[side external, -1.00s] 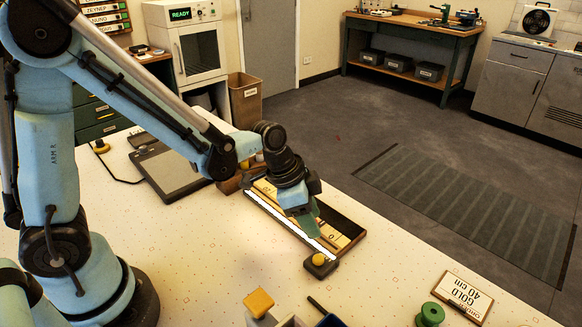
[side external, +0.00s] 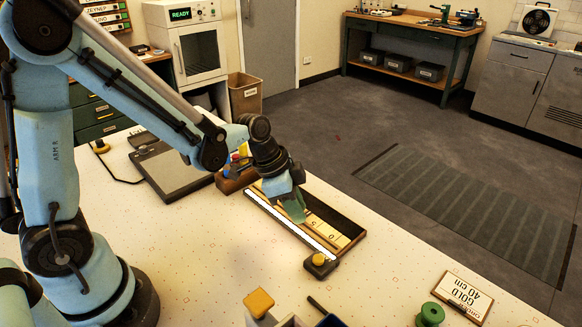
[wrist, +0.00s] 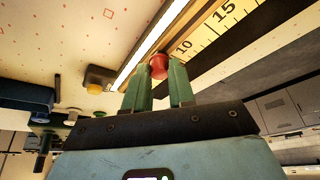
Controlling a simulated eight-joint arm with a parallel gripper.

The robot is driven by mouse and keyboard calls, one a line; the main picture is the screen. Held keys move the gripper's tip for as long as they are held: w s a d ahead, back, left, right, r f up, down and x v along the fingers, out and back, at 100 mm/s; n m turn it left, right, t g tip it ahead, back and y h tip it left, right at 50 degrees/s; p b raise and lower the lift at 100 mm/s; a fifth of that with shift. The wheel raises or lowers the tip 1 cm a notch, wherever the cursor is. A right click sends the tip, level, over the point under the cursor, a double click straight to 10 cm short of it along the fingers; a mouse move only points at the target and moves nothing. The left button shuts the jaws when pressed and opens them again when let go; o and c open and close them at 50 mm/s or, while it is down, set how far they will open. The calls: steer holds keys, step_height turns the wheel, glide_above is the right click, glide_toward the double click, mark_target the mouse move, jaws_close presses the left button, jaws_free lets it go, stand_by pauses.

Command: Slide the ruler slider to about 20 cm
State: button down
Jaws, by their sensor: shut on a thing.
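The ruler (side external: 343,242) is a pale yellow strip with black numbers, lying in a long dark frame (side external: 345,214). In the wrist view the ruler (wrist: 208,36) shows 10 and 15. The slider's red knob (wrist: 158,66) sits at the ruler's edge, just left of the printed 10. Its exact reading cannot be told. My gripper (side external: 300,216) is over the frame, its green fingers down at the ruler. In the wrist view my gripper (wrist: 158,78) is shut on the red knob, a finger on each side. The knob is hidden in the side view.
A bright white strip (side external: 297,229) runs along the frame's near edge, ending by a dark block with a yellow knob (side external: 318,259). A brown box with coloured knobs (side external: 235,178) stands by the far end. A grey pad (side external: 178,171) lies left.

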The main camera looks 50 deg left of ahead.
steer(key=a, duration=1.1)
steer(key=c, duration=1)
jaws_free()
steer(key=v, duration=1.2)
steer(key=shift+s+d+f+n+t+y, duration=0.1)
steer(key=shift+s+d+n+t+y, duration=0.65)
steer(key=shift+d+n, duration=0.75)
steer(key=shift+s+d+n+t+y, duration=0.3)
steer(key=shift+s+d+n+t, duration=0.3)
steer(key=shift+s+d+n, duration=0.7)
steer(key=shift+s+d+f+n+t+y, duration=0.1)
steer(key=shift+s+d+n+t+y, duration=0.55)
steer(key=shift+d+n, duration=1.05)
